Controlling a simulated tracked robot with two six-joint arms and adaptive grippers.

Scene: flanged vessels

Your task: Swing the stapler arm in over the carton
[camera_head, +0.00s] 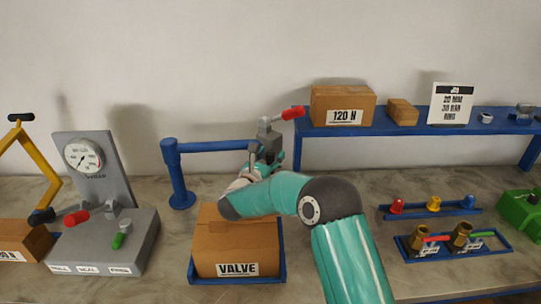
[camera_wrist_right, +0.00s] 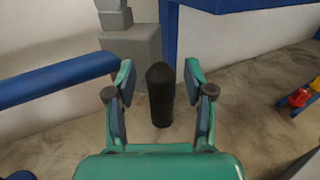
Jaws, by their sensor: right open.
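The stapler arm (camera_head: 215,146) is a blue bar running right from a blue post (camera_head: 178,178) behind the carton. It ends in a grey head (camera_head: 268,138) with a red lever (camera_head: 292,113). The carton (camera_head: 235,238), labelled VALVE, sits in a blue tray (camera_head: 283,262) in front of the arm. My right gripper (camera_head: 267,165) is at the grey head, behind the carton. In the right wrist view the open fingers (camera_wrist_right: 160,78) stand on either side of a black upright grip (camera_wrist_right: 160,105) below the head, with gaps visible. My left gripper is out of view.
A blue shelf (camera_head: 410,124) with boxes stands close to the right of the stapler head. A grey gauge stand (camera_head: 100,240) and yellow arm (camera_head: 40,155) are at left. Blue trays with fittings (camera_head: 460,245) lie at right.

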